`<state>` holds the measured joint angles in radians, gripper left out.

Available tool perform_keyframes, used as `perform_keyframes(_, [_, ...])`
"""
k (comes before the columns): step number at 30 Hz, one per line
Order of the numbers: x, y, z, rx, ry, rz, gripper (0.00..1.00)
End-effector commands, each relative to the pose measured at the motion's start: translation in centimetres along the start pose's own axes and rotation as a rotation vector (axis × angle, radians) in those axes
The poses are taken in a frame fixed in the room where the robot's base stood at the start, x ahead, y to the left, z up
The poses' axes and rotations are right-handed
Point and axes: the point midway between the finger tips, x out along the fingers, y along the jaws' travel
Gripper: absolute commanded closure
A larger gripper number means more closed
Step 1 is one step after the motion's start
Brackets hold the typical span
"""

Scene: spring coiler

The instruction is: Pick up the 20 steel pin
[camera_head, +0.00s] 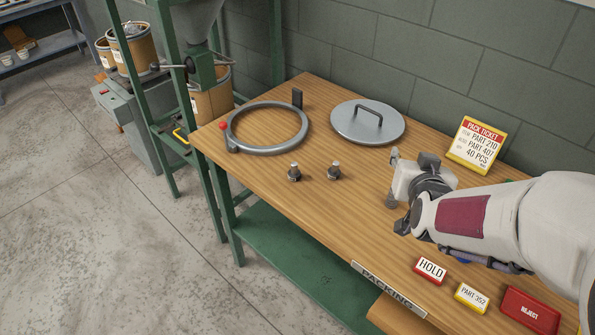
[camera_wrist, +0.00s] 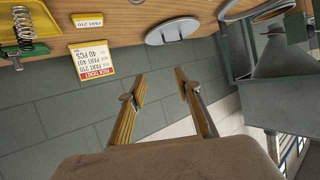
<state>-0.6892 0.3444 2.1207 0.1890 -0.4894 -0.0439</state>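Neither upright piece shows clearly in the wrist view.
A grey ring (camera_head: 267,148) with a red knob and a round lid (camera_head: 367,137) lie behind the pieces. A pack ticket (camera_head: 476,145) stands behind my arm. HOLD (camera_head: 430,270), PART 352 (camera_head: 471,297) and REJECT (camera_head: 530,311) labels line the front. A coil spring (camera_wrist: 22,30) shows at the wrist view's left.

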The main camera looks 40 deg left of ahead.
Motion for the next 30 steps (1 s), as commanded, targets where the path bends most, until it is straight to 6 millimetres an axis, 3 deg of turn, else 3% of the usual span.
perform_keyframes(6, [3.3, -4.5, 1.8, -0.024, 0.063, -0.044, 0.67])
perform_keyframes(15, [6.4, -10.6, 4.9, -0.055, 0.156, -0.101, 0.67])
perform_keyframes(30, [8.4, -20.3, 12.2, -0.108, 0.318, -0.195, 0.67])
